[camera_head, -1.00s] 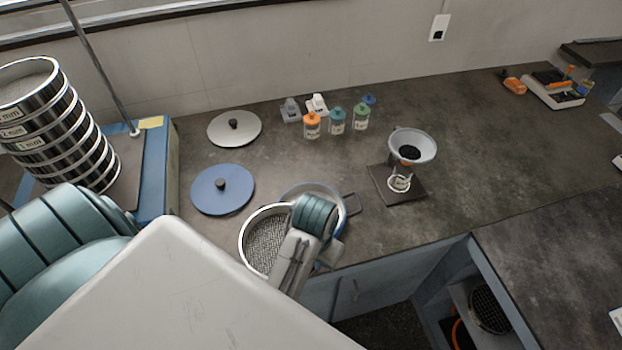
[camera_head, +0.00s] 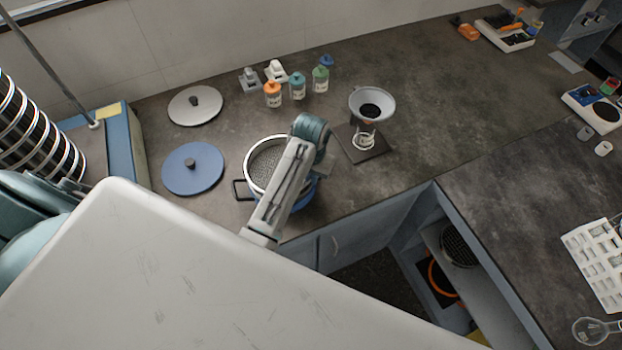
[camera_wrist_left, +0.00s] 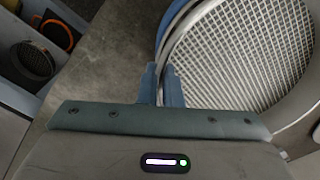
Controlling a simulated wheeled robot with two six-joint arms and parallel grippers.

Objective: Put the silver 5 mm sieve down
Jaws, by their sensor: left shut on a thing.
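The silver 5 mm sieve (camera_head: 254,165), a round metal ring with a mesh floor, is over a blue pan (camera_head: 302,196) in the head view. Its mesh (camera_wrist_left: 240,50) fills the upper right of the left wrist view. My left gripper (camera_wrist_left: 161,75) is shut on the sieve's rim at its near left in that view. In the head view my forearm and wrist hide the sieve's right side and the gripper's fingers. I cannot tell whether the sieve rests on the pan or hangs just above it. My right gripper is not in view.
A blue lid (camera_head: 193,169) and a grey lid (camera_head: 195,106) lie left of the pan. A funnel on a jar (camera_head: 371,104) stands to the right. Several small bottles (camera_head: 297,86) stand behind. A stack of sieves (camera_head: 35,130) is at far left. The counter's front edge is close.

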